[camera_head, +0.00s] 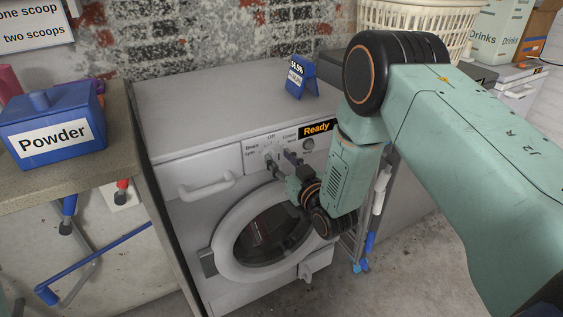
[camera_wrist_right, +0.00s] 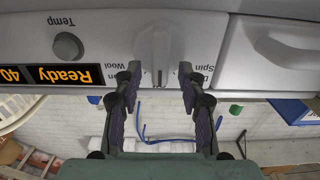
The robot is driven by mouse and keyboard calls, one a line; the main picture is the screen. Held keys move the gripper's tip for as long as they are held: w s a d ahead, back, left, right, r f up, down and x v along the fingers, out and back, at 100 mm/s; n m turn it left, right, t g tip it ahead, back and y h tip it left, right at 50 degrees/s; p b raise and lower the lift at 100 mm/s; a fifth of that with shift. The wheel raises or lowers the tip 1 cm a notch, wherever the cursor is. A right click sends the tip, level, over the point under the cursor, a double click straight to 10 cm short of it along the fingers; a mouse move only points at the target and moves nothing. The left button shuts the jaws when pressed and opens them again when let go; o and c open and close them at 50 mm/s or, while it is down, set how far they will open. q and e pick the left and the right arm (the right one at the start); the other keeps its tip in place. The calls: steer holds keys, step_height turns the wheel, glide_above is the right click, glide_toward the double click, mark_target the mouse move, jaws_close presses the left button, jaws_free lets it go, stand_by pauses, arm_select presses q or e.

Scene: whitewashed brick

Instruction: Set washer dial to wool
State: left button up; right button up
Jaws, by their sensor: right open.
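The white washer (camera_head: 205,110) stands in the middle of the head view, its front panel facing me. Its program dial (camera_head: 269,160) is partly hidden by my right gripper (camera_head: 281,163) in that view. In the right wrist view, which is upside down, the dial (camera_wrist_right: 161,50) has a raised bar lying roughly vertical. The word Wool (camera_wrist_right: 118,60) is to its left, and Spin is to its right. My right gripper (camera_wrist_right: 158,82) is open, with one finger on each side of the dial's bar. Finger contact cannot be told. My left gripper is not in view.
The Ready display (camera_head: 317,127) and the Temp knob (camera_wrist_right: 67,46) are beside the dial. The detergent drawer (camera_head: 205,186) and round door (camera_head: 222,240) are close by. A blue Powder box (camera_head: 55,140) stands on the counter at left. A blue sign (camera_head: 297,75) is on the washer top.

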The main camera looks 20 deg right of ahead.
jaws_close()
stand_by(0.4)
steer(key=shift+d+m, duration=0.1)
steer(key=shift+m, duration=0.2)
steer(key=m, duration=0.4)
steer(key=shift+d+f+m+p, duration=0.1)
steer(key=shift+d+m+p, duration=0.2)
steer(key=shift+m, duration=0.1)
steer(key=m, duration=0.6)
steer(key=shift+w+d+f, duration=0.1)
steer(key=shift+d+f, duration=0.2)
steer(key=shift+m, duration=0.3)
jaws_free()
